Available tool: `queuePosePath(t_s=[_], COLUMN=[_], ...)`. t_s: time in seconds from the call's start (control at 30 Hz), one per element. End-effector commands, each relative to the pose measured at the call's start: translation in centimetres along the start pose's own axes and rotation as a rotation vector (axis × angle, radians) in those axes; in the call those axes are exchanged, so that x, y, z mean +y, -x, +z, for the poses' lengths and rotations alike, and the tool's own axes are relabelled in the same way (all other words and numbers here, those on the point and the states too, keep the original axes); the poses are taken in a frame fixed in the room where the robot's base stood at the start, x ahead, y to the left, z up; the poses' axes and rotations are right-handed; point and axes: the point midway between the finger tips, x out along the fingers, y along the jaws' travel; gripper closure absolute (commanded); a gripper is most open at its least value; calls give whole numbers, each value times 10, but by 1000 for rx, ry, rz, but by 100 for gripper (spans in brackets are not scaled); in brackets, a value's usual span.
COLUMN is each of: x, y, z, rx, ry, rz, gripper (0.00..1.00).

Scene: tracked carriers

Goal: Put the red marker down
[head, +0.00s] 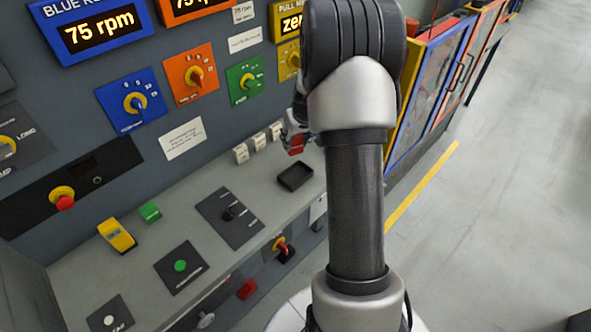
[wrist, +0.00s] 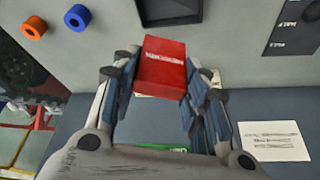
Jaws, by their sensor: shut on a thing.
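The red marker (wrist: 163,66), a red block with small white lettering, is between the fingers of my gripper (wrist: 158,88) in the wrist view. The fingers touch it on both sides. In the head view the red marker (head: 296,145) shows small beside my arm, above the back of the grey console ledge, with my gripper (head: 297,138) mostly hidden behind the arm. A black shallow tray (head: 295,177) lies on the ledge just below it in the picture. The tray's edge (wrist: 170,20) also shows at the top of the wrist view.
Several white labelled holders (head: 241,154) stand along the back of the ledge. A green block (head: 150,211) and a yellow device (head: 117,236) sit further left. A black lever plate (head: 230,216) is left of the tray.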

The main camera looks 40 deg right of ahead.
Motion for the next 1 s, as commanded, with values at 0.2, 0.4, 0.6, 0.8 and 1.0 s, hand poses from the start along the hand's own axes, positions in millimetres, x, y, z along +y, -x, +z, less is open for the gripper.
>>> queuePosePath(t_s=[0.2,0.4,0.6,0.8,1.0], x=[-1,0,-1,-1,0], y=[-54,-72,-90,-113,-111], z=[23,30,38,47,46], rx=[-3,1,-3,-1,1], ry=[-1,0,-1,-1,0], rz=[-1,1,0,0,1], gripper=[83,83,83,83,83])
